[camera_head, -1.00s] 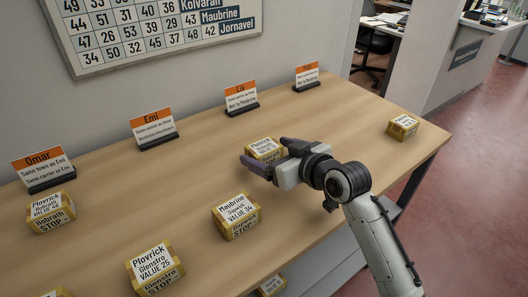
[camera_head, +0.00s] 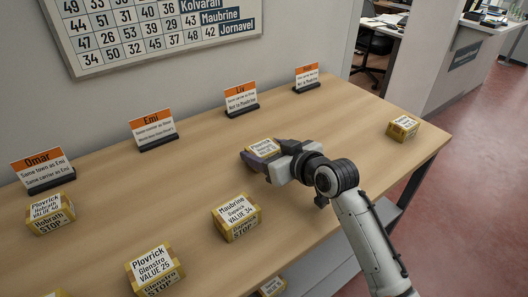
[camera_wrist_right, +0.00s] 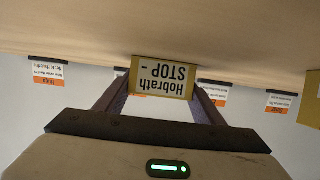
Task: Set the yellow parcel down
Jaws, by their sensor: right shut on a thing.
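The yellow parcel (camera_head: 263,148) has a white label on top, too small to read fully, and sits in front of the Liv sign. My right gripper (camera_head: 262,158) is shut on it, with its fingers along the parcel's sides. In the right wrist view, which is upside down, the parcel (camera_wrist_right: 163,78) shows a "Hobrath STOP" face between the two fingers. It is upright and at or very close to the table top; I cannot tell whether it touches. My left gripper is not in view.
Signs for Omar (camera_head: 40,165), Emi (camera_head: 152,128), Liv (camera_head: 241,97) and another person (camera_head: 306,77) line the wooden table's (camera_head: 330,110) back. Other yellow parcels stand right (camera_head: 403,127), front centre (camera_head: 237,216), front (camera_head: 154,268) and left (camera_head: 50,213).

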